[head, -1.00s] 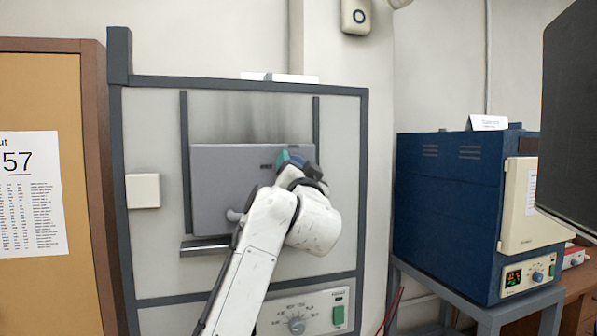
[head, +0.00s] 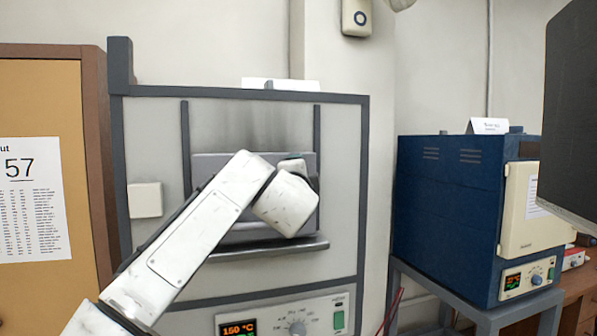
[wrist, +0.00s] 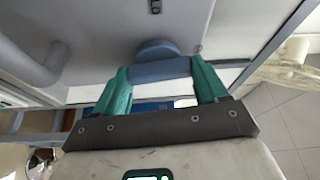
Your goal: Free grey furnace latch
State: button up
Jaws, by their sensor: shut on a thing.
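The grey furnace door (head: 212,165) is down in its dark rails in the head view, with its middle covered by my arm. In the wrist view the underside or face of the grey door (wrist: 110,30) fills the top. A blue-grey latch knob (wrist: 157,50) with a rounded head sits against it. My gripper (wrist: 160,70) has its teal fingers shut on this knob, one on each side. In the head view my wrist hides the latch and the fingertips, near the door's right side. A curved grey handle (wrist: 42,72) is at the left in the wrist view.
A grey sill (head: 285,248) juts out below the door, near my wrist. The control panel (head: 295,320) reads 150 °C. A blue furnace (head: 450,200) stands to the right, a dark screen (head: 570,110) at far right, a notice board (head: 35,100) at left.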

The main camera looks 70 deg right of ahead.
jog(key=shift+m+p, duration=0.5)
jog(key=shift+m, duration=0.3)
jog(key=shift+f+y, duration=0.1)
jog(key=shift+y, duration=0.2)
jog(key=o, duration=1.1)
jog(key=shift+c, duration=0.2)
jog(key=b+v, duration=0.3)
jog(key=v, duration=0.7)
jog(key=shift+a, duration=0.4)
